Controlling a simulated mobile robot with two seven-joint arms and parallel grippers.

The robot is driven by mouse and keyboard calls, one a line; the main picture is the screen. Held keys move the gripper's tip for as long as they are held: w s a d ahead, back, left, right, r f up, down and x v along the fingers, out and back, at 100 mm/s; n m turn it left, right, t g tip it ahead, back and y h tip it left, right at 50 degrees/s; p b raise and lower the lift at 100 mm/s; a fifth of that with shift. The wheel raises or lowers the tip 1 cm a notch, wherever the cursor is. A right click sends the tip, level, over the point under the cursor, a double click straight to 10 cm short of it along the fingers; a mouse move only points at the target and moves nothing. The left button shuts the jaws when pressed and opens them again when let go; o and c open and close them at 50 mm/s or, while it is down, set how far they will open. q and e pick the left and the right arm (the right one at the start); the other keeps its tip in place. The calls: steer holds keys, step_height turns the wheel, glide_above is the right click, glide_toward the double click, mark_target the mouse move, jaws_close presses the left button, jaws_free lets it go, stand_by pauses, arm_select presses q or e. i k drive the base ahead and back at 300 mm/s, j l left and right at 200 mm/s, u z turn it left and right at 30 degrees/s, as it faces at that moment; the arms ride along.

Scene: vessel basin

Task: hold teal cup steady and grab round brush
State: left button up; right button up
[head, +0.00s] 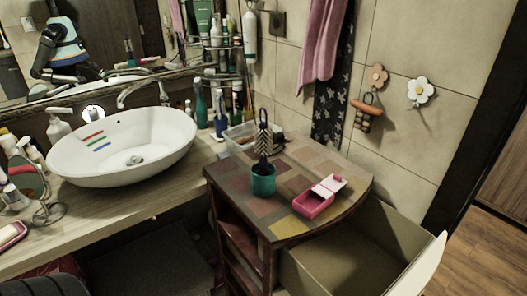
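The teal cup (263,183) stands upright on the checkered top of a small dark wooden cabinet (222,183). A brush (263,141) with a pale and dark bristled part and a dark loop at its upper end stands upright in the cup. The brush's lower end is hidden inside the cup. Neither of my grippers shows in the head view.
An open pink box (313,205) lies right of the cup. The cabinet's drawer (365,250) is pulled out at the right. A clear container (240,137) sits behind the cup. A white basin (125,150) and bottles stand on the counter at left.

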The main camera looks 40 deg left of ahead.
mark_target(264, 140)
steer(key=j, duration=1.85)
